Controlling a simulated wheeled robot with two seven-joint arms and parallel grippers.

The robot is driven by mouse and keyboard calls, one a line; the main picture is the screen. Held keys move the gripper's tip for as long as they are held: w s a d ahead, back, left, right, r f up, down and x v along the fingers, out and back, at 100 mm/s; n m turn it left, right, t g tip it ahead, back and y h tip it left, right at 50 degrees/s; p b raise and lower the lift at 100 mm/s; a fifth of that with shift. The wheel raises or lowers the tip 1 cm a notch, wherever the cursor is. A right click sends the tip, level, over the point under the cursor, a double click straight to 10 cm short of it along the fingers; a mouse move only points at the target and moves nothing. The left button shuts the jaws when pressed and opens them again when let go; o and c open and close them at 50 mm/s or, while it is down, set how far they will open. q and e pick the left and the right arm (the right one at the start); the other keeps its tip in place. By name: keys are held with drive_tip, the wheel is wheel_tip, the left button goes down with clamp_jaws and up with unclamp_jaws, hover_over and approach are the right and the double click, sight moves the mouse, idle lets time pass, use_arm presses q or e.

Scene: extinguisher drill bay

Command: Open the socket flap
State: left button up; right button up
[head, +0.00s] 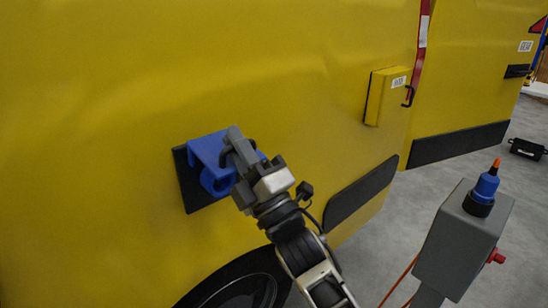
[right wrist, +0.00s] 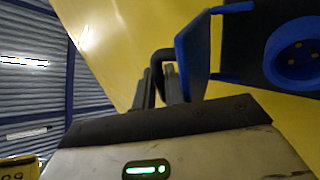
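The blue socket flap (head: 207,147) is on a black plate (head: 190,188) on the yellow vehicle side. It stands out from the plate, swung away from the blue round socket (head: 213,184). In the right wrist view the flap (right wrist: 192,55) stands at an angle to the socket (right wrist: 295,52), whose face with small contacts is exposed. My right gripper (head: 234,148) is at the flap's outer side. Its fingers (right wrist: 163,86) are close together around the dark loop handle (right wrist: 158,60) on the flap. My left gripper is not in view.
The yellow vehicle wall (head: 100,80) fills the left, with a wheel (head: 240,292) below. A yellow box with a black handle (head: 387,97) juts out at the upper right. A grey post (head: 462,240) with a blue, orange-tipped plug (head: 486,187) stands at the right. Grey floor lies between.

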drive_tip(key=shift+s+d+r+p, duration=0.3)
drive_tip(key=shift+s+d+p, duration=0.25)
drive_tip(key=shift+d, duration=0.05)
drive_tip(key=shift+o, duration=0.2)
drive_tip(key=shift+s+d+p, duration=0.35)
drive_tip(key=shift+s+d, duration=0.25)
drive_tip(key=shift+d, duration=0.05)
drive_tip(key=shift+o, duration=1)
drive_tip(key=shift+s+d, duration=0.4)
drive_tip(key=shift+s+d+r+p, duration=0.15)
drive_tip(key=shift+s+d+p, duration=0.3)
drive_tip(key=shift+s+d, duration=0.3)
drive_tip(key=shift+c, duration=1.2)
drive_tip(key=s+d+p, duration=0.1)
drive_tip(key=s+d, duration=0.6)
drive_tip(key=s, duration=0.1)
drive_tip(key=shift+p, duration=0.35)
drive_tip(key=shift+a, duration=0.1)
